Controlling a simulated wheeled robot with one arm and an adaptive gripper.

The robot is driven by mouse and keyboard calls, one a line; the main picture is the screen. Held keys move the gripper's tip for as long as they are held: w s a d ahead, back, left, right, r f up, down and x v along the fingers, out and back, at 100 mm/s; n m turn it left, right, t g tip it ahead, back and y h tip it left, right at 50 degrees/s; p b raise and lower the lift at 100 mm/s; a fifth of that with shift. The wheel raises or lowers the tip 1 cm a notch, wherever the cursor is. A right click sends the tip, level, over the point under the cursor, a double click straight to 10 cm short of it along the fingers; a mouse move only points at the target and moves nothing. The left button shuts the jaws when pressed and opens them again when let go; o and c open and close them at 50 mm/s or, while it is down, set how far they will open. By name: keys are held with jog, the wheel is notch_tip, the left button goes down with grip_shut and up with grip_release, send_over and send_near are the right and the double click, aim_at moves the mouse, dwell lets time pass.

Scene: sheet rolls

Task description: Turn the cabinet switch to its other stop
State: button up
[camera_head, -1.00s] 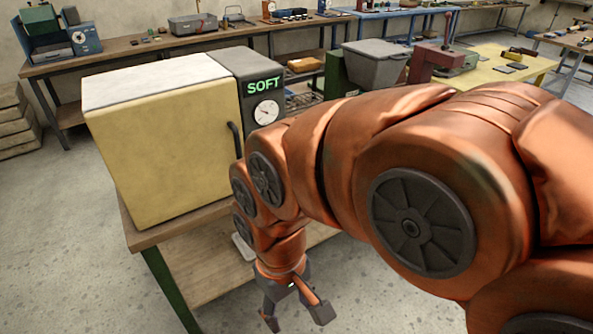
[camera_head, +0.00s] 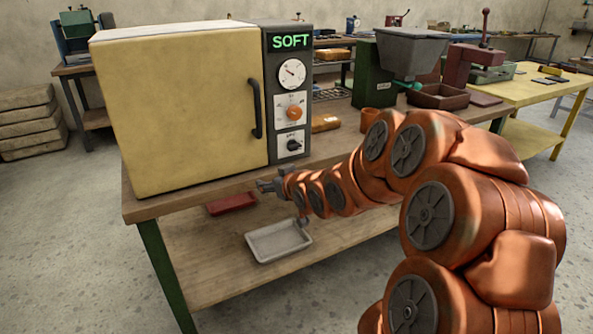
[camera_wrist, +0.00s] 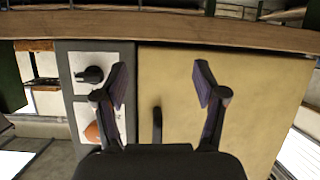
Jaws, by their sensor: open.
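The pale yellow cabinet (camera_head: 190,110) stands on the bench, its door facing forward. Its dark control panel (camera_head: 291,75) carries an orange knob (camera_head: 294,112) and, below it, a black switch knob (camera_head: 293,145). The black switch knob also shows in the wrist view (camera_wrist: 91,75), left of the fingers; the orange knob (camera_wrist: 92,132) is partly hidden there by a finger. My gripper (camera_head: 264,185) is low in front of the cabinet, left of and below the black switch knob. In the wrist view my gripper (camera_wrist: 162,85) is open and empty, facing the door.
The door handle (camera_head: 256,108) stands out beside the panel. The panel's green display (camera_head: 291,41) reads SOFT, above a round gauge (camera_head: 291,73). A grey tray (camera_head: 278,241) and a red tray (camera_head: 231,203) lie on the lower shelf. A grey hopper machine (camera_head: 410,55) stands behind my arm.

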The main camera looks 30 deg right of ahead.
jog(key=w+d+f+t+b, duration=0.3)
jog(key=d+t+b, duration=0.1)
jog(key=d+b, duration=0.2)
jog(key=m+t+h+b, duration=0.1)
jog(key=t+b, duration=0.4)
send_near(295, 147)
jog(key=w, duration=0.2)
jog(key=x, duration=0.7)
jog(key=shift+w+d+b, duration=0.3)
jog(key=shift+b, duration=0.05)
jog(key=c, duration=1.1)
jog(key=shift+c, duration=0.2)
